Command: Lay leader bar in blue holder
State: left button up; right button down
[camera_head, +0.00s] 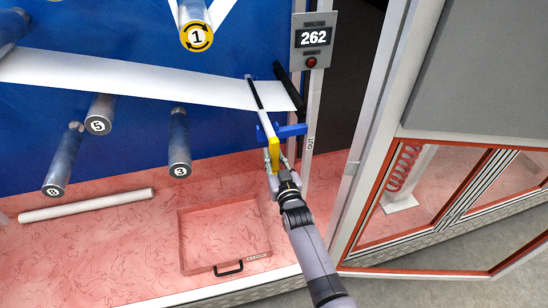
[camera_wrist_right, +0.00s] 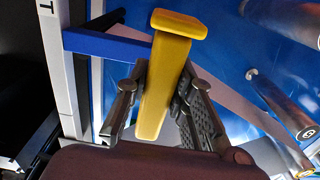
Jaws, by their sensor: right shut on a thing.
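My right gripper (camera_head: 275,168) is shut on the yellow handle of the leader bar (camera_head: 258,108). The bar is thin and pale with a dark far end, and it slants across the white web (camera_head: 180,88) near the web's right end. The blue holder (camera_head: 293,131) is beside the bar, just above the gripper. Whether bar and holder touch, I cannot tell. In the right wrist view the yellow handle (camera_wrist_right: 168,75) stands between the two fingers, and the blue holder arm (camera_wrist_right: 105,43) is behind it on the left. My left gripper is not in view.
Numbered rollers 1 (camera_head: 194,28), 5 (camera_head: 100,115) and 3 (camera_head: 179,148) stick out from the blue wall. A display box (camera_head: 314,40) reads 262 on the post at right. A shallow tray (camera_head: 225,235) and a white tube (camera_head: 88,204) lie on the red floor.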

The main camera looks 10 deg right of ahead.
jog(key=shift+f, duration=0.2)
jog(key=shift+f+b, duration=0.8)
jog(key=shift+b, duration=0.05)
jog(key=c, duration=1.3)
grip_release()
jog(key=shift+o, duration=0.6)
jog(key=shift+f, duration=0.15)
jog(key=o, duration=1.2)
